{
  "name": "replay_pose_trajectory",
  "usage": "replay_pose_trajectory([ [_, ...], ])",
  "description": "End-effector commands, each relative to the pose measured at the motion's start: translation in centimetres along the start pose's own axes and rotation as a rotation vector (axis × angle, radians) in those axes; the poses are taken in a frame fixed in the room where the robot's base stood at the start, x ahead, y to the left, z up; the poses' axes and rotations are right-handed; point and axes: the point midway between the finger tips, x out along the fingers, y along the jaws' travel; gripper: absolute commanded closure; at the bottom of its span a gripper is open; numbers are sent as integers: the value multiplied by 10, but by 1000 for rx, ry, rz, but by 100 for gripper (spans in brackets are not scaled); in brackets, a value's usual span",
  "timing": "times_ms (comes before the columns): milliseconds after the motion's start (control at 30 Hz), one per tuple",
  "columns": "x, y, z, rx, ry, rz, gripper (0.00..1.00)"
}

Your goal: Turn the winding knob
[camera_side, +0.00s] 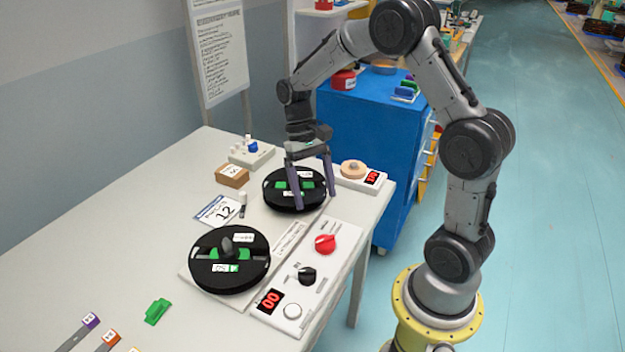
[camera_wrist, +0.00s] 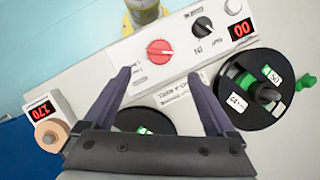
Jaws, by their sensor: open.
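A white control panel (camera_side: 322,268) on the table carries a red knob (camera_side: 325,243), a black knob (camera_side: 307,275), a white round button (camera_side: 292,311) and a red display reading 00 (camera_side: 268,300). The frames do not show which knob is the winding knob. The near black reel (camera_side: 210,279) has a dark centre knob (camera_side: 227,245); the far black reel (camera_side: 270,203) lies under my gripper. My gripper (camera_side: 314,200) is open and points down over the far reel, with nothing between its fingers. In the wrist view, the red knob (camera_wrist: 160,52) appears just beyond the fingertips (camera_wrist: 160,74).
A white unit (camera_side: 345,182) with a tan disc and a red display stands beyond the far reel. A cardboard box (camera_side: 232,175), a card marked 12 (camera_side: 217,211) and a green clip (camera_side: 157,311) lie on the table. A blue cabinet (camera_side: 365,125) stands behind.

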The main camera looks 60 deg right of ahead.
Motion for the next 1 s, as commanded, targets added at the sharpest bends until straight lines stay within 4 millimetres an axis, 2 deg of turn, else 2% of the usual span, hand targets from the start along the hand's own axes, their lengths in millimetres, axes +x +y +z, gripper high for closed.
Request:
replay_pose_trajectory([
  [100,-16,0,-1,0,1,0,9],
  [200,-23,0,0,0,-1,0,9],
  [633,-28,-2,1,-5,0,2,9],
  [733,-41,-9,6,-29,44,1,9],
  [867,-73,-22,37,-86,147,-3,9],
  [1000,-100,-28,89,-175,300,-10,9],
])
